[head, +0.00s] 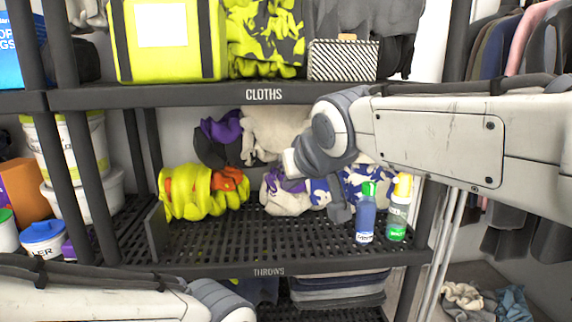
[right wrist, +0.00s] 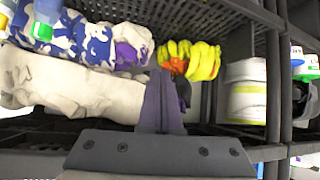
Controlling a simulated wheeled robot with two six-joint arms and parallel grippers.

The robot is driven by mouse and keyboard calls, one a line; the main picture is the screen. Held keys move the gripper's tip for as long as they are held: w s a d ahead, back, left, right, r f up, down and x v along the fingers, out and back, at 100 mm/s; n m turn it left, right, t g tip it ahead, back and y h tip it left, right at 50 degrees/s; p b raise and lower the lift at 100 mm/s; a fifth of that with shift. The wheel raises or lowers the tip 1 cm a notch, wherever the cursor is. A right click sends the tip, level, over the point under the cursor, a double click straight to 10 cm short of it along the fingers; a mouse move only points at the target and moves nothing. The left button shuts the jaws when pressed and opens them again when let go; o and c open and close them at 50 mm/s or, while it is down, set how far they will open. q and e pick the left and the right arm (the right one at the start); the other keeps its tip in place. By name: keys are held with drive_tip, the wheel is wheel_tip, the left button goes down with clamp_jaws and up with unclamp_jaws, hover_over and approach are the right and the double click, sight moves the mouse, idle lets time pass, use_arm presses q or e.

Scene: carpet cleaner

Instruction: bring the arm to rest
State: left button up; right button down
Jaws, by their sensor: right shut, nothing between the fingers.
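My right arm (head: 430,140) reaches in from the right across the front of the shelf unit.
The middle shelf (head: 270,237) holds yellow gloves (head: 200,190), rolled cloths (head: 285,190), a blue bottle (head: 366,215) and a green-labelled bottle (head: 398,210). White tubs (head: 85,190) stand at left. Clothes (head: 520,50) hang at right. The shelf's front middle is bare.

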drive_tip(key=s+d+f+n+g+h+p, duration=0.1)
drive_tip(key=s+f+g+p, duration=0.15)
drive_tip(key=s+f, duration=0.45)
drive_tip(key=s+d+f+n+g+p, duration=0.15)
drive_tip(key=s+f+g, duration=0.25)
drive_tip(key=s, duration=0.7)
drive_tip(key=s+d+f+n+g+h+p, duration=0.1)
drive_tip(key=s+f+g+p, duration=0.3)
drive_tip(key=s, duration=0.5)
use_arm(q)
wheel_tip(320, 180, up, 46)
drive_tip(key=p, duration=3.6)
drive_tip(key=shift+p, duration=0.3)
use_arm(e)
wheel_tip(320, 180, up, 36)
drive_tip(key=shift+t, duration=0.35)
